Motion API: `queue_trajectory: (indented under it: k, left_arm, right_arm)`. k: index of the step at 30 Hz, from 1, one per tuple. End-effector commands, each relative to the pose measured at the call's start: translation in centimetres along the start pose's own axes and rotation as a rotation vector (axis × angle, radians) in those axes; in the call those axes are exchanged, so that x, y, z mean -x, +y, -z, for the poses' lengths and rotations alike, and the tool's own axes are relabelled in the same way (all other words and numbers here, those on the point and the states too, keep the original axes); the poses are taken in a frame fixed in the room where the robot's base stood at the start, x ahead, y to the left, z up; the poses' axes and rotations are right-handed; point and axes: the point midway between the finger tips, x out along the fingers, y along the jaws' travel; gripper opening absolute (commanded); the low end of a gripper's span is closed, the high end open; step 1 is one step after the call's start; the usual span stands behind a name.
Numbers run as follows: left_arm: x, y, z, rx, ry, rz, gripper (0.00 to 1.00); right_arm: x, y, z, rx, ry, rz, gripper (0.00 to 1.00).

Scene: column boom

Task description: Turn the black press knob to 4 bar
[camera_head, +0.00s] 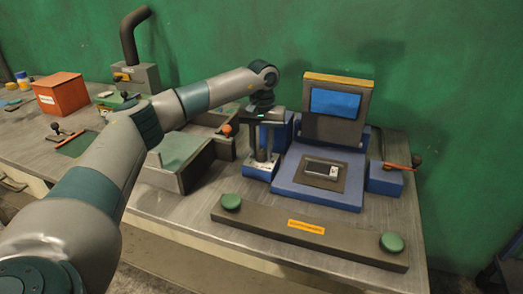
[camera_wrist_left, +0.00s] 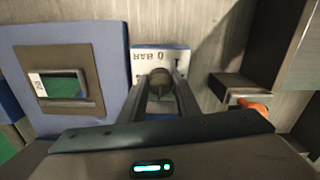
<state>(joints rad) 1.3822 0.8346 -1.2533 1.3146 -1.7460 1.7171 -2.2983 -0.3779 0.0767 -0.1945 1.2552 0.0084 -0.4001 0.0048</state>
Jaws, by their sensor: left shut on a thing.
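The black press knob (camera_wrist_left: 160,84) is a small dark round piece on a pale plate (camera_wrist_left: 160,55) with upside-down lettering that looks like "0 BAR". My left gripper (camera_wrist_left: 160,75) points down over it, one finger on each side, shut on the knob. In the head view my left gripper (camera_head: 262,154) stands over the blue block with the pale plate (camera_head: 260,170), left of the blue press base. The fingers largely hide the knob there, and its exact pointing direction cannot be made out. My right gripper is not in view.
The press (camera_head: 335,110) has a blue screen and a base with a small device (camera_head: 322,169). A red lever (camera_head: 397,166) is at right. A dark bar with green buttons (camera_head: 310,236) lies in front. A grey tray with an orange-knobbed part (camera_head: 226,130) is close on the left.

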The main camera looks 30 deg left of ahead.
Motion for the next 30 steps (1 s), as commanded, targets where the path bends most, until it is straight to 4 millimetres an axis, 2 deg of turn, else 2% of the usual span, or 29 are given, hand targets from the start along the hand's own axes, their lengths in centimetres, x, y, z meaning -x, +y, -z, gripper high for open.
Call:
queue_trajectory:
  k: [11,12,13,14,24,30]
  left_arm:
    - [0.3,0.0,0.1,-0.002,0.006,-0.002,0.07]
    - [0.3,0.0,0.1,-0.002,0.006,-0.002,0.39]
    - [0.3,0.0,0.1,-0.002,0.005,-0.002,0.46]
    - [0.2,0.0,0.1,-0.002,0.005,-0.001,0.48]
    - [0.2,0.0,0.1,-0.003,0.002,-0.001,0.48]
    - [1.3,0.0,0.1,-0.003,0.003,-0.001,0.48]
  right_arm:
    - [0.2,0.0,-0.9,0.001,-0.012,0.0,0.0]
    - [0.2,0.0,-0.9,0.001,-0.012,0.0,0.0]
    - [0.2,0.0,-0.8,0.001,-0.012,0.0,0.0]
    - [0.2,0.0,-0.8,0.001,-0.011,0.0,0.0]
    - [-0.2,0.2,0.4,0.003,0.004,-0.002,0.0]
    - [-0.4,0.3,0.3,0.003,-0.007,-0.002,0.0]
